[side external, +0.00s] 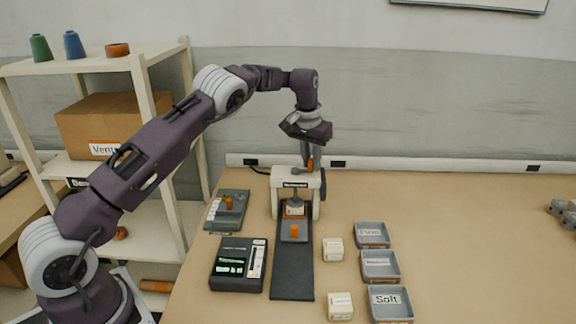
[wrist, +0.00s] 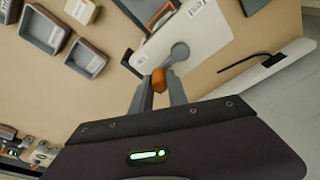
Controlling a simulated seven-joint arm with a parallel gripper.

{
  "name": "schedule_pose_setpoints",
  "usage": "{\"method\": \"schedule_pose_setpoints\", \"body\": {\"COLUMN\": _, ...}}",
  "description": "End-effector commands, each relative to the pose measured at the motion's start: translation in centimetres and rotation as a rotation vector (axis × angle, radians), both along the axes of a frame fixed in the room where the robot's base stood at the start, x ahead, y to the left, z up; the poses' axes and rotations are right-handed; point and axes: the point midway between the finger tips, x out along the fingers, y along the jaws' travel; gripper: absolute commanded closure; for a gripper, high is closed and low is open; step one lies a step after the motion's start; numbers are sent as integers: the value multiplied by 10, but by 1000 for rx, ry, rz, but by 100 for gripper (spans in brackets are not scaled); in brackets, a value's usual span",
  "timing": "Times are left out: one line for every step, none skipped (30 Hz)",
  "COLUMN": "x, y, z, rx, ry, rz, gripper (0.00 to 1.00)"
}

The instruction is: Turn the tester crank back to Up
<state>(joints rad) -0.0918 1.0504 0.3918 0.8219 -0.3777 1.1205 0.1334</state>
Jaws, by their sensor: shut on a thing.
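The tester is a white press frame (side external: 281,199) standing on a long dark base (side external: 293,270). Its grey crank arm, with a round hub (wrist: 180,50), lies on top of the white plate (wrist: 205,38). The crank's orange knob (side external: 310,165) stands up from the arm's end and also shows in the wrist view (wrist: 159,80). My gripper (side external: 309,156) points down over the press, its two fingers (wrist: 160,90) closed on the knob from both sides. Under the press head sits a pale block with an orange label (side external: 295,208), partly hidden by the frame.
A grey pad with an orange knob (side external: 294,231) lies on the base. A black display box (side external: 240,280) and a green-grey device (side external: 225,215) stand left. Two cream blocks (side external: 333,250) and three labelled grey trays (side external: 371,229) stand right. The far-right table is mostly clear.

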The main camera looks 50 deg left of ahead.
Motion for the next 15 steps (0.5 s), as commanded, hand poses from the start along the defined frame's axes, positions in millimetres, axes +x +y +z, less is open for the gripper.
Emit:
{"method": "schedule_pose_setpoints", "body": {"x": 2, "y": 9, "z": -1, "rx": 6, "ry": 1, "rz": 5, "gripper": 100}}
{"method": "schedule_pose_setpoints", "body": {"x": 4, "y": 13, "z": -1, "rx": 7, "ry": 1, "rz": 6, "gripper": 100}}
{"method": "schedule_pose_setpoints", "body": {"x": 6, "y": 18, "z": -1, "rx": 7, "ry": 1, "rz": 6, "gripper": 100}}
{"method": "schedule_pose_setpoints", "body": {"x": 7, "y": 21, "z": -1, "rx": 7, "ry": 1, "rz": 6, "gripper": 100}}
{"method": "schedule_pose_setpoints", "body": {"x": 8, "y": 23, "z": -1, "rx": 7, "ry": 2, "rz": 6, "gripper": 100}}
{"method": "schedule_pose_setpoints", "body": {"x": 9, "y": 25, "z": -1, "rx": 6, "ry": 4, "rz": 4, "gripper": 100}}
{"method": "schedule_pose_setpoints", "body": {"x": 9, "y": 25, "z": -1, "rx": 5, "ry": 3, "rz": 3, "gripper": 100}}
{"method": "schedule_pose_setpoints", "body": {"x": 9, "y": 26, "z": -1, "rx": 5, "ry": 4, "rz": 3, "gripper": 100}}
{"method": "schedule_pose_setpoints", "body": {"x": 9, "y": 25, "z": -1, "rx": 3, "ry": 5, "rz": 3, "gripper": 100}}
{"method": "schedule_pose_setpoints", "body": {"x": 9, "y": 25, "z": -1, "rx": 4, "ry": 5, "rz": 2, "gripper": 100}}
{"method": "schedule_pose_setpoints", "body": {"x": 9, "y": 25, "z": -1, "rx": 3, "ry": 5, "rz": 2, "gripper": 100}}
{"method": "schedule_pose_setpoints", "body": {"x": 9, "y": 25, "z": -1, "rx": 3, "ry": 5, "rz": 2, "gripper": 100}}
{"method": "schedule_pose_setpoints", "body": {"x": 9, "y": 25, "z": -1, "rx": 3, "ry": 5, "rz": 2, "gripper": 100}}
{"method": "schedule_pose_setpoints", "body": {"x": 9, "y": 24, "z": -1, "rx": 2, "ry": 6, "rz": 2, "gripper": 100}}
{"method": "schedule_pose_setpoints", "body": {"x": 9, "y": 25, "z": -1, "rx": 2, "ry": 6, "rz": 3, "gripper": 100}}
